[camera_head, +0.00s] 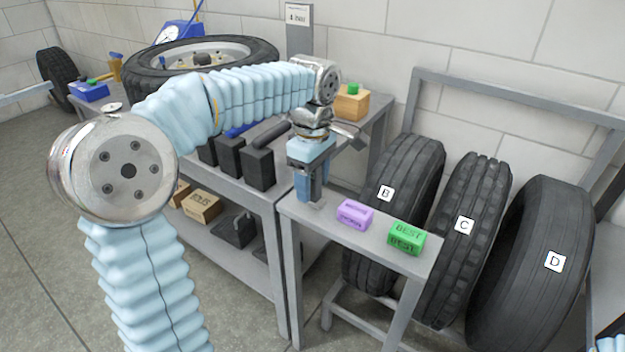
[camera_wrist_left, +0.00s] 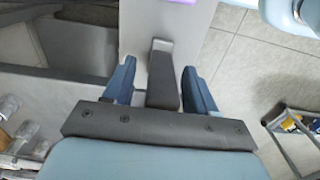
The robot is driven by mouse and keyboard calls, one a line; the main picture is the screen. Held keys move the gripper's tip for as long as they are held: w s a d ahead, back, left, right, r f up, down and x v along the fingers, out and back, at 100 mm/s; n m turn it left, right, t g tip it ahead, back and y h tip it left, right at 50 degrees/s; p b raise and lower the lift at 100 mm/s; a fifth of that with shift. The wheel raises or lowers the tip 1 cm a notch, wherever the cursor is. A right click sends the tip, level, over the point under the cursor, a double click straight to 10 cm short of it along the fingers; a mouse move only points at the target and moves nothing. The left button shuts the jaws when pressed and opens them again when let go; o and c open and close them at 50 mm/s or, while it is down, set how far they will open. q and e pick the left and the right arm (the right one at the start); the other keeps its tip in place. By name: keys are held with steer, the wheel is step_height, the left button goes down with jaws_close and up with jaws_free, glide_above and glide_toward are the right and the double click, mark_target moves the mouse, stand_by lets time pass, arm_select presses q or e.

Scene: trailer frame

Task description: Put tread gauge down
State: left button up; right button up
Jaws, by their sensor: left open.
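The tread gauge (camera_wrist_left: 163,78) appears to be the dark grey bar with a raised end block between my left fingers in the left wrist view. It is over the narrow grey side table (camera_head: 400,255). In the head view only a small grey bit (camera_head: 318,205) shows at the fingertips; the gripper hides the rest. My left gripper (camera_head: 309,193) points down at the table's left end. Its blue fingers stand apart on either side of the gauge in the left wrist view (camera_wrist_left: 160,85), with gaps visible. My right gripper is not in view.
A purple block (camera_head: 354,214) and a green block (camera_head: 407,238) lie on the side table. Tyres B (camera_head: 405,165), C (camera_head: 470,215) and D (camera_head: 540,240) lean in a rack behind. A workbench with black blocks (camera_head: 259,168) and a wheel (camera_head: 150,75) stands left.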

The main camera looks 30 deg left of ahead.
arm_select(q)
step_height(320, 180, up, 12)
steer(key=shift+r+p, duration=0.15)
steer(key=shift+p, duration=1.1)
